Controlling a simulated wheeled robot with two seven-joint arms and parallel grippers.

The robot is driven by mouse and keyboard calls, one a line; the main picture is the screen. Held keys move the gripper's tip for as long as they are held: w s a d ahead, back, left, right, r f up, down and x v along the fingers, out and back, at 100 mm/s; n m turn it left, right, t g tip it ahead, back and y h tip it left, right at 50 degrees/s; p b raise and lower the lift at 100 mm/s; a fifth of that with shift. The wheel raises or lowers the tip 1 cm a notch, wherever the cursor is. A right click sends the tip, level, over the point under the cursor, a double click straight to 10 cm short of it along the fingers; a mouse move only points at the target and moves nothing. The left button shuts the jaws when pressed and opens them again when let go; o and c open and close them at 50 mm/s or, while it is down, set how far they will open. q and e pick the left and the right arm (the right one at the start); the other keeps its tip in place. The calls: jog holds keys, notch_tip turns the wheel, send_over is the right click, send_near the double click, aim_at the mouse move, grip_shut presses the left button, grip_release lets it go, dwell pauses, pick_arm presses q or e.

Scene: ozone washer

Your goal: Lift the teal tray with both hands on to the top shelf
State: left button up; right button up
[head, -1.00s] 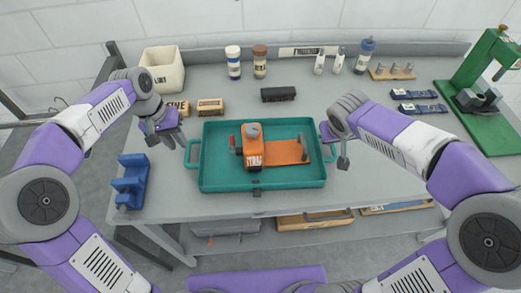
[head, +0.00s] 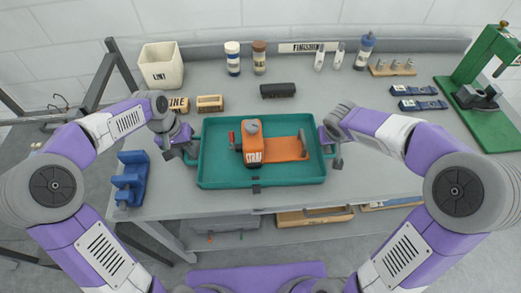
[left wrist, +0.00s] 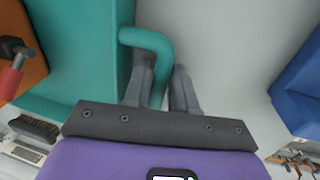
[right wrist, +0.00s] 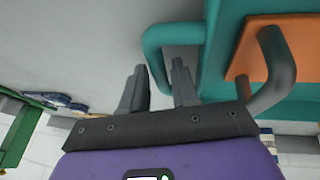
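The teal tray (head: 215,181) lies flat on the grey bench, with a loop handle at each short end. It carries an orange block with a grey knob and red handle (head: 252,142), labelled STRAP, and a flat orange board (head: 288,149). My left gripper (head: 187,151) is at the left handle. In the left wrist view the handle bar (left wrist: 157,42) runs between its parted fingers. My right gripper (head: 333,156) is at the right handle. In the right wrist view that handle (right wrist: 152,48) lies between its spread fingers, with gaps showing. No top shelf is identifiable.
A blue holder (head: 130,180) stands left of the tray. A white LINT bin (head: 162,66), bottles (head: 233,58) and a black block (head: 278,91) are behind it. A green press (head: 490,85) stands far right. A lower shelf (head: 260,232) shows under the bench.

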pick_arm(q)
grip_shut()
pick_arm(e)
grip_shut()
pick_arm(q)
jog(key=shift+r, duration=0.15)
pick_arm(e)
jog(key=shift+r, duration=0.15)
